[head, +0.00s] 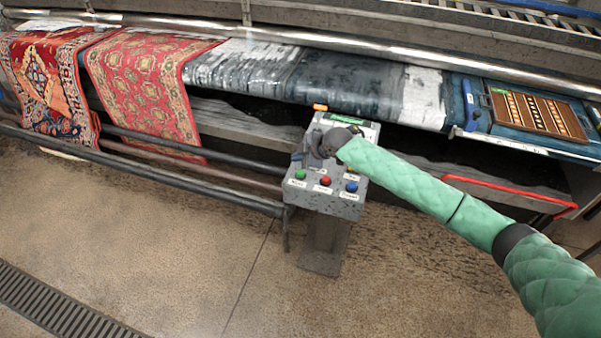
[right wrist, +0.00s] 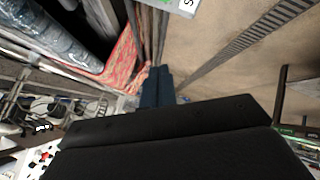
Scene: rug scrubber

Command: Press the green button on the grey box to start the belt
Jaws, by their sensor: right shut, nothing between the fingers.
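The grey box (head: 322,200) stands on a pedestal in front of the machine in the head view. Its green button (head: 300,175) is at the left of a front row, with a red button (head: 325,180) and a blue button (head: 351,187) to its right. My right gripper (head: 298,158) is shut and empty, just behind and above the green button; I cannot tell the exact gap. Its closed fingers (right wrist: 157,85) also show in the right wrist view, where a corner of the box with a label (right wrist: 180,6) shows at the top edge. My gripper and forearm hide part of the box's upper panel. My left gripper is not in view.
Two red patterned rugs (head: 140,85) hang over the machine's front at the left. Dark rails (head: 190,180) run to the box's left side. A red bar (head: 510,190) is at the right. The floor in front is clear, with a drain grate (head: 50,310).

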